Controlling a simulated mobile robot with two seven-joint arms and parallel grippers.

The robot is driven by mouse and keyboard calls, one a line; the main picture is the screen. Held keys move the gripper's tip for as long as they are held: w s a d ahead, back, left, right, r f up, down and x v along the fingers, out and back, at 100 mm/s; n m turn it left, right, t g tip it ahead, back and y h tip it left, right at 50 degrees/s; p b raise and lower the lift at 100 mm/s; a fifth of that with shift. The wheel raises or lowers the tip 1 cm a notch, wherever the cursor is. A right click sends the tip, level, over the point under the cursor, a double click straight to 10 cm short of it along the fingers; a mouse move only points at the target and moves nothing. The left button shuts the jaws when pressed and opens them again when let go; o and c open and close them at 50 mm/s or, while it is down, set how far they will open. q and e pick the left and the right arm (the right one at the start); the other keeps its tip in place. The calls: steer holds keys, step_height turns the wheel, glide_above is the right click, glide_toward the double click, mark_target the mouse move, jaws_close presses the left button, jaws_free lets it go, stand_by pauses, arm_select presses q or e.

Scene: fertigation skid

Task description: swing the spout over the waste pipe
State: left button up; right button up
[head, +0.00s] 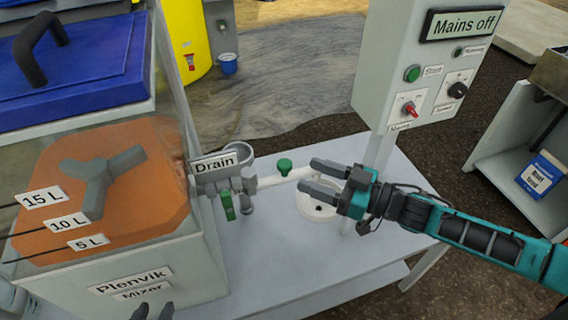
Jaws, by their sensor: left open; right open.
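The spout (272,181) is a pale tube reaching right from the grey drain valve on the mixer tank's side, with a green knob (284,166) above it. A grey open-topped pipe, apparently the waste pipe (240,149), stands behind the "Drain" label, to the left of the spout's outer end. My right gripper (309,174) is open, its two fingers pointing left around the spout's outer end. I cannot tell whether they touch it. My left gripper (152,310) is open at the bottom edge, mostly cut off, in front of the tank.
A white round container (318,208) sits on the grey bench (375,225) below my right gripper. A green valve handle (227,205) hangs under the "Drain" label. The mixer tank (60,275) fills the left. A "Mains off" control box (385,60) on a post stands behind my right gripper.

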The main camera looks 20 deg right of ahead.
mark_target(291, 168)
steer(key=x, duration=0.7)
steer(key=shift+w+a, duration=0.1)
steer(key=shift+a, duration=0.05)
jaws_close()
stand_by(0.3)
